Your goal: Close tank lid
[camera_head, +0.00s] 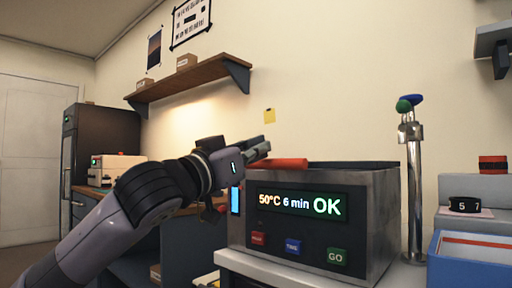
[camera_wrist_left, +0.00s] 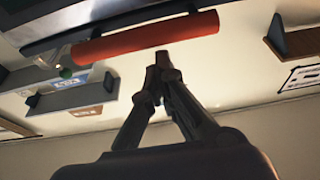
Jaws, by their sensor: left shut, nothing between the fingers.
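The tank (camera_head: 375,215) is a dark grey metal box on a white-topped stand, with its display reading "50°C 6 min OK". A red handle bar (camera_head: 283,163) shows at the left of its top; it also shows in the left wrist view (camera_wrist_left: 145,38) along a dark edge. How far the lid stands open cannot be told. My left gripper (camera_head: 260,149) is shut and empty, just above and left of the bar. In the left wrist view, its fingertips (camera_wrist_left: 163,66) are together close to the bar; contact cannot be told. My right gripper is out of view.
A metal tap-like post (camera_head: 414,190) with green and blue knobs stands right of the tank. A blue tray (camera_head: 470,262) and a black dial showing numbers (camera_head: 464,205) are farther right. A wall shelf (camera_head: 190,78) hangs behind, above my left arm.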

